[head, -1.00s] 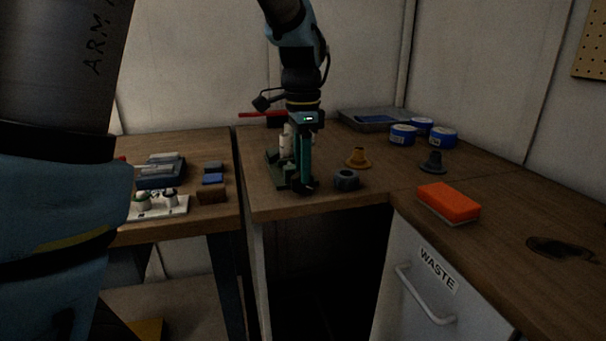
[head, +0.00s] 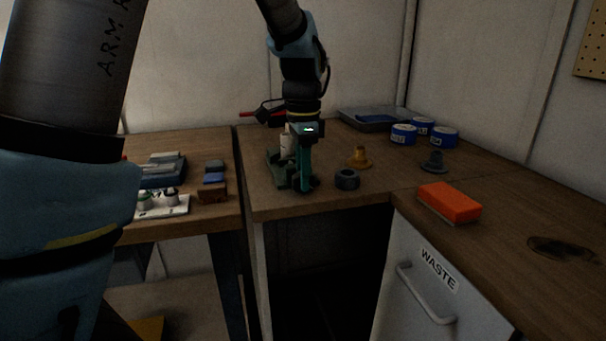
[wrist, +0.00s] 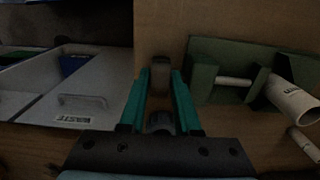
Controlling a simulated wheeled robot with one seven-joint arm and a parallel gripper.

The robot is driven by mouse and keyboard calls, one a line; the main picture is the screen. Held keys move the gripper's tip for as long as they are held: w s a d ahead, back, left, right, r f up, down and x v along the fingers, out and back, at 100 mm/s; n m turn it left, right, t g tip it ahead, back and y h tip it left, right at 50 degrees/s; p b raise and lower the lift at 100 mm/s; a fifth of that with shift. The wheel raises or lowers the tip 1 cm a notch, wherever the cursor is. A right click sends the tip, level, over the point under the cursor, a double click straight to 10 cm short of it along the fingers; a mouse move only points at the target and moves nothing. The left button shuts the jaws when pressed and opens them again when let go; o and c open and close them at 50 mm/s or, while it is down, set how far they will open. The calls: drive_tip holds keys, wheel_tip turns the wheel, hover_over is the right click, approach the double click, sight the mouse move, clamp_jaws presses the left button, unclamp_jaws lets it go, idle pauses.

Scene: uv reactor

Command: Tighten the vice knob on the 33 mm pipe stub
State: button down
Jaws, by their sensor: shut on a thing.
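The green vice (head: 275,160) stands near the front left of the corner bench; in the wrist view its green jaws (wrist: 205,78) are at the right. A white pipe stub (wrist: 290,98) lies at the vice's right jaw in the wrist view, and a pale pipe also shows at the vice in the head view (head: 287,145). My gripper (head: 303,186) points down beside the vice. In the wrist view its teal fingers (wrist: 160,88) are shut on the dark vice knob (wrist: 160,68). Whether the vice jaws press on the stub I cannot tell.
A dark grey ring-shaped part (head: 347,180) sits close right of my gripper, with a brass flanged part (head: 359,157) behind it. An orange sponge (head: 449,201), a dark flanged part (head: 433,161) and blue-labelled tins (head: 404,135) stand farther right. A second pipe (wrist: 304,144) lies nearby.

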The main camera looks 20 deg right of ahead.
drive_tip(key=shift+d+r+p, duration=0.1)
drive_tip(key=shift+r+p, duration=0.1)
drive_tip(key=shift+p, duration=0.4)
drive_tip(key=y+p, duration=0.2)
drive_tip(key=p, duration=0.1)
drive_tip(key=shift+d+r, duration=0.15)
drive_tip(key=shift+d, duration=0.05)
drive_tip(key=y+p, duration=0.1)
drive_tip(key=p, duration=0.1)
drive_tip(key=y+p, duration=0.1)
drive_tip(key=p, duration=0.1)
drive_tip(key=y+p, duration=0.1)
drive_tip(key=p, duration=0.1)
drive_tip(key=shift+s+d+t+y, duration=0.1)
drive_tip(key=shift+d+t+y, duration=0.15)
drive_tip(key=shift+t+y, duration=0.05)
drive_tip(key=y+p, duration=0.2)
drive_tip(key=f+y, duration=0.1)
drive_tip(key=shift+d+t+y+p, duration=0.25)
drive_tip(key=shift+t+y+p, duration=0.05)
drive_tip(key=shift+p, duration=0.1)
drive_tip(key=shift+d+f+y, duration=0.1)
drive_tip(key=shift+f+y, duration=0.1)
drive_tip(key=shift+y, duration=0.65)
drive_tip(key=shift+d+f+y, duration=0.1)
drive_tip(key=shift+f+y, duration=0.1)
drive_tip(key=shift+y, duration=0.65)
drive_tip(key=c, duration=0.9)
unclamp_jaws()
